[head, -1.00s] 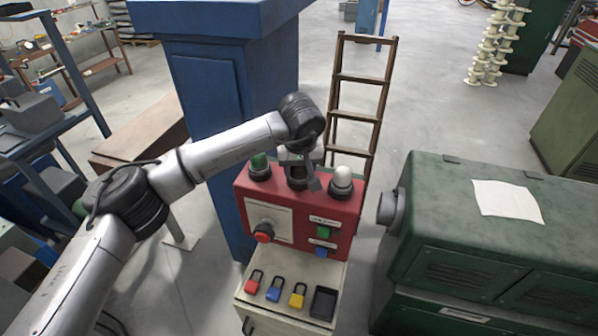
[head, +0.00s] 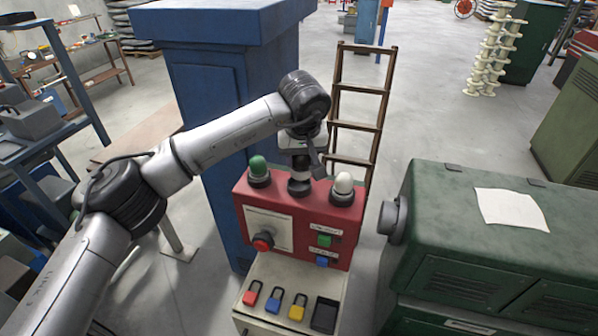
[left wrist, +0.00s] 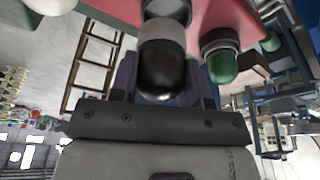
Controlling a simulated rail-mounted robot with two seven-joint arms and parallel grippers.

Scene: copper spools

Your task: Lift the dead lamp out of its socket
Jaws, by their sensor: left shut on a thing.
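The dark lamp (left wrist: 160,68) has a black dome and a light grey base. My left gripper (head: 300,162) is shut on it, pointing down over the middle of the red control box (head: 347,218). In the left wrist view the jaws (left wrist: 160,92) flank the dome. The black socket (head: 299,188) is directly below the lamp. The lamp's grey base shows between dome and socket; I cannot tell whether it is fully clear. A green lamp (head: 258,166) and a white lamp (head: 343,183) sit in sockets on either side. My right gripper is out of view.
Red, blue and yellow padlocks (head: 275,300) and a black tray (head: 325,314) lie on the ledge in front. A blue cabinet (head: 205,95) and a ladder (head: 358,88) stand behind. A green machine (head: 450,220) is close on the right.

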